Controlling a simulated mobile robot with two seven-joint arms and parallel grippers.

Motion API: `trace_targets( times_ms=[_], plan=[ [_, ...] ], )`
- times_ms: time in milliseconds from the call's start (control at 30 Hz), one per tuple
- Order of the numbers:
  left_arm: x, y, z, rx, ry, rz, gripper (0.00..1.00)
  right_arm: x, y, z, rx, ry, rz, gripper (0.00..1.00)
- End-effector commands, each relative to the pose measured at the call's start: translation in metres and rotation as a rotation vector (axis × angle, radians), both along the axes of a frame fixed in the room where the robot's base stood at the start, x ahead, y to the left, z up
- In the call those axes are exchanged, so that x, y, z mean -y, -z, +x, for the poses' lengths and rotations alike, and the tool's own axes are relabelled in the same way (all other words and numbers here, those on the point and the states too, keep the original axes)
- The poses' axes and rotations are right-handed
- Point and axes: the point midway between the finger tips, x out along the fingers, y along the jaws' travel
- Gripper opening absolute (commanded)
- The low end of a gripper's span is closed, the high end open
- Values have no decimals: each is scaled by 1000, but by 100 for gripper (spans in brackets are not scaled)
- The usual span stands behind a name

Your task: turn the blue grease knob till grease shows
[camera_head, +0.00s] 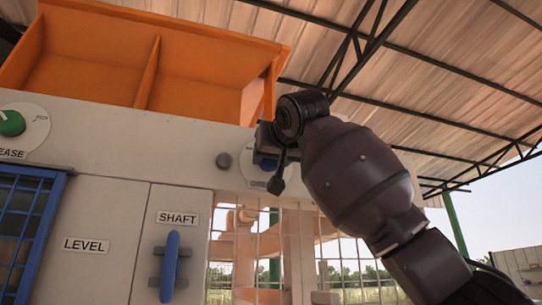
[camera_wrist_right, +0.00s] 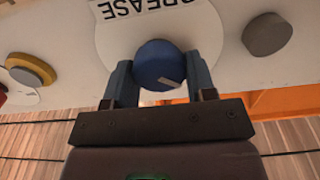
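The round blue grease knob (camera_wrist_right: 158,66) shows in the right wrist view on a white plate (camera_wrist_right: 113,38) lettered GREASE, which appears upside down. A small pale mark is on the knob's face. My right gripper (camera_wrist_right: 160,78) has one finger on each side of the knob, both seeming to touch it. In the head view, my right gripper (camera_head: 268,160) is at the panel below the orange hopper, and my wrist hides most of the knob there. I see no grease in either view. My left gripper is not in view.
A grey knob (camera_wrist_right: 267,34) and a yellow knob (camera_wrist_right: 31,68) flank the plate. In the head view are a green knob (camera_head: 11,123), a blue SHAFT handle (camera_head: 170,267), an orange hopper (camera_head: 190,75) and a wire mesh guard (camera_head: 345,270). Open space lies right of the machine.

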Motion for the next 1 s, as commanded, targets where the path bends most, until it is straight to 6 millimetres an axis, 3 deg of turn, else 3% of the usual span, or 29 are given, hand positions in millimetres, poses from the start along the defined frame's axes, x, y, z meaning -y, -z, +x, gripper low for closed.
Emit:
trace_targets(
  times_ms=[100, 467, 1000],
  plan=[
    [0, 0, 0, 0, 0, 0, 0, 0, 0, 0, 0, 0, 0, 27],
    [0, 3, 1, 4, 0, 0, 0, 0, 0, -1, -22, -1, 70, 27],
    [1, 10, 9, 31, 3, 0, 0, 1, 2, 0, -164, -2, 502, 27]
  ],
)
